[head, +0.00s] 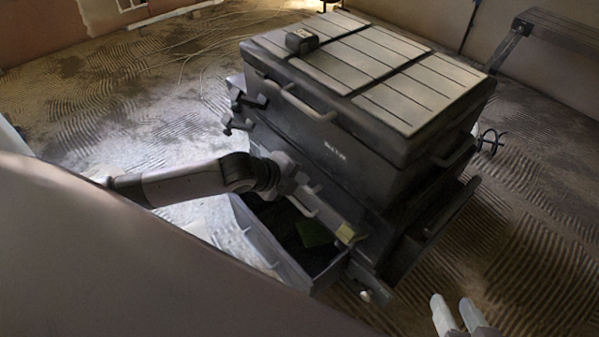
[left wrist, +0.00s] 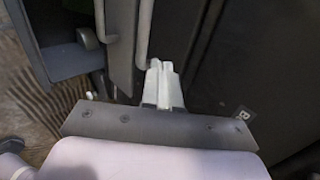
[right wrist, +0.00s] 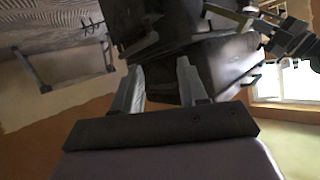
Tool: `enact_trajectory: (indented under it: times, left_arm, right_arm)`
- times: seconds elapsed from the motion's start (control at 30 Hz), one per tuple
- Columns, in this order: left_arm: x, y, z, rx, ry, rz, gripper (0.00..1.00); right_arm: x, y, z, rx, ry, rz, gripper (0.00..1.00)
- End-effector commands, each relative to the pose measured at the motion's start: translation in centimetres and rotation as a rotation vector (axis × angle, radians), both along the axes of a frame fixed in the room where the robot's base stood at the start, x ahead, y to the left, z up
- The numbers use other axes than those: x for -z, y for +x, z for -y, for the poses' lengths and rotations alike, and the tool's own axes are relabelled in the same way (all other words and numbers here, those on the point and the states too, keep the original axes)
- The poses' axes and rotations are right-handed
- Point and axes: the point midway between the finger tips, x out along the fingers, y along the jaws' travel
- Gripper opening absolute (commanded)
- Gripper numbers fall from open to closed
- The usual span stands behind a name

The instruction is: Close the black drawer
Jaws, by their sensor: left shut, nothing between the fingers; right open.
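The black drawer (head: 275,262) stands open at the bottom of a black tool chest (head: 335,140) in the head view. Its dark inside holds a green item (head: 313,232). My left gripper (head: 306,203) reaches over the open drawer, close to the chest's face; its fingers are hard to make out there. In the left wrist view the left gripper (left wrist: 163,68) is shut and empty, with pale bar handles just beyond and part of the drawer (left wrist: 78,62) at upper left. My right gripper (head: 457,312) is open and empty, apart from the chest; its fingers show in the right wrist view (right wrist: 158,85).
A small dark object (head: 301,41) lies on the chest's lid. A dark bench (head: 560,35) stands at the back right. The ridged floor left of the chest is mostly clear. A window (right wrist: 285,82) shows in the right wrist view.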

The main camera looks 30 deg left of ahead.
Motion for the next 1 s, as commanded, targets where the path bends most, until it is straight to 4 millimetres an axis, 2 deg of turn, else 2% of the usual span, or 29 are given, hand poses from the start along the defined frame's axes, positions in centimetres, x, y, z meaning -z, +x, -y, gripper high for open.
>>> enact_trajectory:
  times: [0.17,0.3,0.5,0.87,1.0]
  left_arm:
    - [-2.4,-2.4,-1.1,0.003,0.006,-0.004,0.00]
    - [-4.4,-4.4,-1.9,0.001,0.007,-0.005,0.00]
    - [-6.2,-6.4,-2.7,0.001,0.006,-0.004,0.00]
    - [-6.7,-7.1,-3.0,-0.001,0.003,-0.004,0.00]
    - [-6.4,-7.6,-1.5,-0.015,-0.052,-0.016,0.00]
  right_arm:
    - [-1.2,-0.5,1.2,0.015,-0.075,0.004,0.43]
    - [-1.2,-0.7,1.9,0.027,-0.107,-0.006,0.43]
    - [-0.6,-0.9,2.6,0.043,-0.108,-0.032,0.43]
    - [-0.3,-1.0,2.8,0.050,-0.107,-0.039,0.43]
    - [-0.3,-1.0,2.7,0.051,-0.106,-0.040,0.43]
